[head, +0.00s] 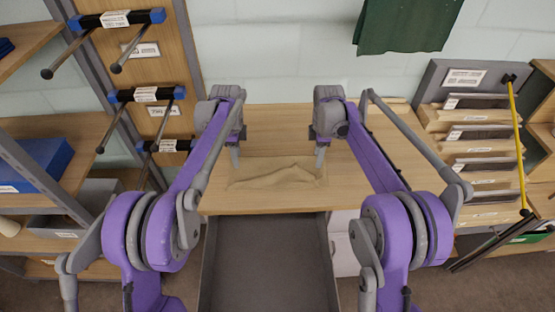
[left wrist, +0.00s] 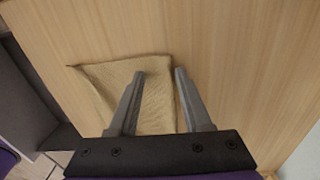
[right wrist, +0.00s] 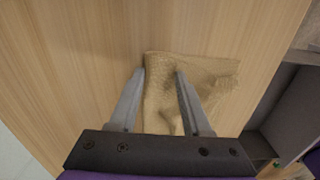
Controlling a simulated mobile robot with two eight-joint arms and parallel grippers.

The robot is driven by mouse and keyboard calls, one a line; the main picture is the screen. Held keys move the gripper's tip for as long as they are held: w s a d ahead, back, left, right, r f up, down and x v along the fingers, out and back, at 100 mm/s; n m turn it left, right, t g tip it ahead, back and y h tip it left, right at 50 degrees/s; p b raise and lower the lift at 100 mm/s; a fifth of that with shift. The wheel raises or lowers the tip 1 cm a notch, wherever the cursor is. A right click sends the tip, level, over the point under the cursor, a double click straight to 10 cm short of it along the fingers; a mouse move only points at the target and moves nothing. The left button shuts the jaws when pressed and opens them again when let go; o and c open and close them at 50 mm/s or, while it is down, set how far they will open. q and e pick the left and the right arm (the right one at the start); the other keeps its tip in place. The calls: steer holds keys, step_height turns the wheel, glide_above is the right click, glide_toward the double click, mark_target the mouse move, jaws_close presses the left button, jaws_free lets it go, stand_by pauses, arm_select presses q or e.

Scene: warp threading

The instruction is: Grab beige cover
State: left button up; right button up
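The beige cover (head: 275,174) is a thin, wrinkled cloth lying on the wooden desk, with a raised crease near its middle. My left gripper (head: 236,160) is over the cover's left end, fingers pointing down. In the left wrist view its fingers (left wrist: 159,73) are apart, with the edge of the cover (left wrist: 108,84) between them. My right gripper (head: 320,160) is over the cover's right end. In the right wrist view its fingers (right wrist: 160,73) are apart, with the cover (right wrist: 212,82) beneath and between them. I cannot tell whether the fingertips touch the cloth.
The desk (head: 280,122) is otherwise clear. An open grey drawer (head: 265,260) sticks out below its front edge. A rack with bars (head: 120,20) and shelves stand at left. A filing rack (head: 475,135) with a yellow rod (head: 516,130) stands at right. A dark green cloth (head: 405,25) hangs behind.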

arm_select(q)
steer(key=shift+w, duration=0.1)
steer(key=shift+c, duration=1.1)
arm_select(e)
steer(key=shift+w, duration=0.1)
steer(key=shift+c, duration=1.1)
arm_select(q)
jaws_close()
arm_select(e)
jaws_close()
arm_select(q)
steer(key=shift+r, duration=0.1)
arm_select(e)
steer(key=shift+r, duration=0.1)
